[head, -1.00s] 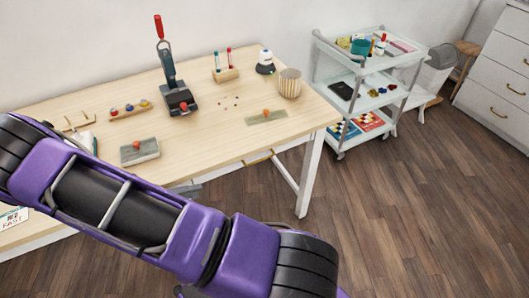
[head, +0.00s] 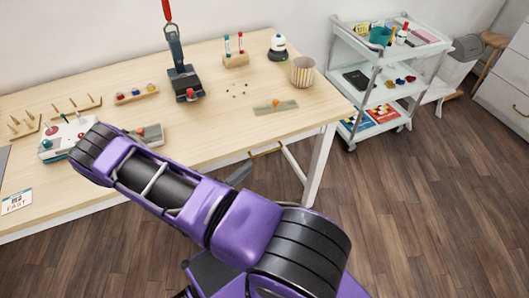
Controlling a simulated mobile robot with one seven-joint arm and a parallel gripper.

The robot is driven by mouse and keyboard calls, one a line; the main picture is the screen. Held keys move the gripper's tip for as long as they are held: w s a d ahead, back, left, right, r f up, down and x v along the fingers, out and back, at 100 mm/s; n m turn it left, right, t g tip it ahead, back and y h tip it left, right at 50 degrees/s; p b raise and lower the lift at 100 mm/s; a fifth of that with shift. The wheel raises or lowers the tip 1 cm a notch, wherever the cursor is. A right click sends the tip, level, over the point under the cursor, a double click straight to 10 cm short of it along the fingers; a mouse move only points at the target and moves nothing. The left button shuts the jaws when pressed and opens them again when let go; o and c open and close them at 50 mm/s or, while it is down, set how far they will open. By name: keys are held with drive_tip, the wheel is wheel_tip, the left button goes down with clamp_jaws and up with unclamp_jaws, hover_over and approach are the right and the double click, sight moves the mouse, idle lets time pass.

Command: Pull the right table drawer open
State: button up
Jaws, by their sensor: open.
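The right table drawer is under the front edge of the light wooden table (head: 215,110). Its brass handle (head: 265,152) shows below the table edge near the right leg; the drawer front is mostly hidden by the tabletop, and I see no clear gap. My gripper (head: 241,171) shows only as a dark grey tip that sticks out from behind my purple arm, just left of and below the handle. It appears apart from the handle and holds nothing that I can see. Most of the gripper is hidden by my arm.
On the table stand a black press (head: 184,82), a striped cup (head: 302,71) and a green mat (head: 275,107). The right table leg (head: 320,165) is close to the handle. A white cart (head: 385,85) stands at the right. The wooden floor in front is clear.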

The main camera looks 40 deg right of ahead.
sight(264, 153)
drive_tip(key=d, duration=0.3)
drive_tip(key=w+d, duration=0.1)
drive_tip(key=d, duration=0.5)
drive_tip(key=shift+w+r, duration=0.15)
drive_tip(key=shift+r, duration=0.15)
clamp_jaws()
idle(0.9)
